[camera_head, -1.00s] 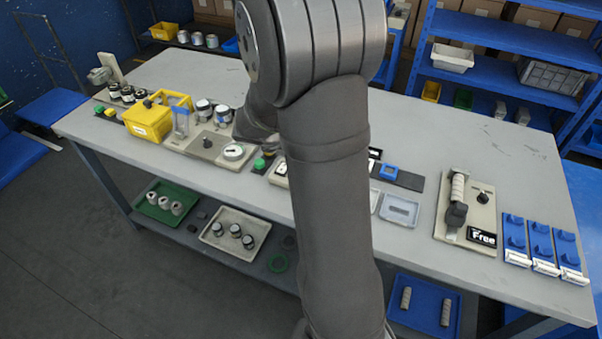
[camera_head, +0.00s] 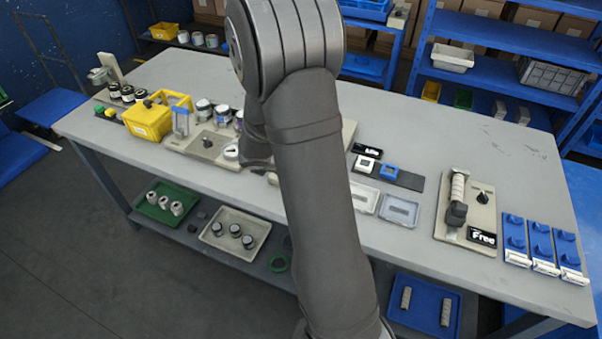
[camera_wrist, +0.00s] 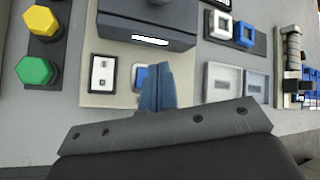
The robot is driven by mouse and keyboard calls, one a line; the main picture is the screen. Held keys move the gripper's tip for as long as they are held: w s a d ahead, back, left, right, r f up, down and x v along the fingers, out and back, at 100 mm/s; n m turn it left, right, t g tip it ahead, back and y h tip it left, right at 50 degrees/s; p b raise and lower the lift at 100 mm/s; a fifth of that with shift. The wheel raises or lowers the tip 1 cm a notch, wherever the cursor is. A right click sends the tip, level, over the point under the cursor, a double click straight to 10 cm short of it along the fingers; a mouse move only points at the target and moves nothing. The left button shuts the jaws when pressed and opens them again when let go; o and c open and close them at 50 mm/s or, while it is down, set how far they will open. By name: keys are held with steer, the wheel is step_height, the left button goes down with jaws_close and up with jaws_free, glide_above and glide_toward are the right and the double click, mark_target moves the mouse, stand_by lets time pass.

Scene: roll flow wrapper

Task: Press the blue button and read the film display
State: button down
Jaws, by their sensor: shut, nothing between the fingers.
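My gripper (camera_wrist: 155,88) is shut and empty in the wrist view, its fingertips over a pale base plate (camera_wrist: 105,101). A blue square (camera_wrist: 138,74) in a white frame, which looks like the blue button, lies right behind the fingertips and is partly hidden. I cannot tell whether they touch it. Left of it is a white panel (camera_wrist: 103,73) with small dark marks. A dark box (camera_wrist: 150,25) with a small white label (camera_wrist: 150,41) stands on the plate; the film display's reading is not legible. My arm hides the fingertips in the head view.
Green (camera_wrist: 34,72) and yellow (camera_wrist: 40,20) hexagonal knobs sit left of the plate. White (camera_wrist: 220,25) and blue (camera_wrist: 245,35) square frames and pale trays (camera_wrist: 222,80) lie to the right. The bench (camera_head: 450,125) has clear room at its back right.

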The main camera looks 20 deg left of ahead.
steer(key=shift+f, duration=0.95)
stand_by(1.4)
steer(key=shift+f, duration=0.4)
steer(key=shift+f, duration=0.45)
stand_by(0.5)
stand_by(0.3)
steer(key=shift+r, duration=0.9)
steer(key=shift+r, duration=2.5)
steer(key=shift+f, duration=0.1)
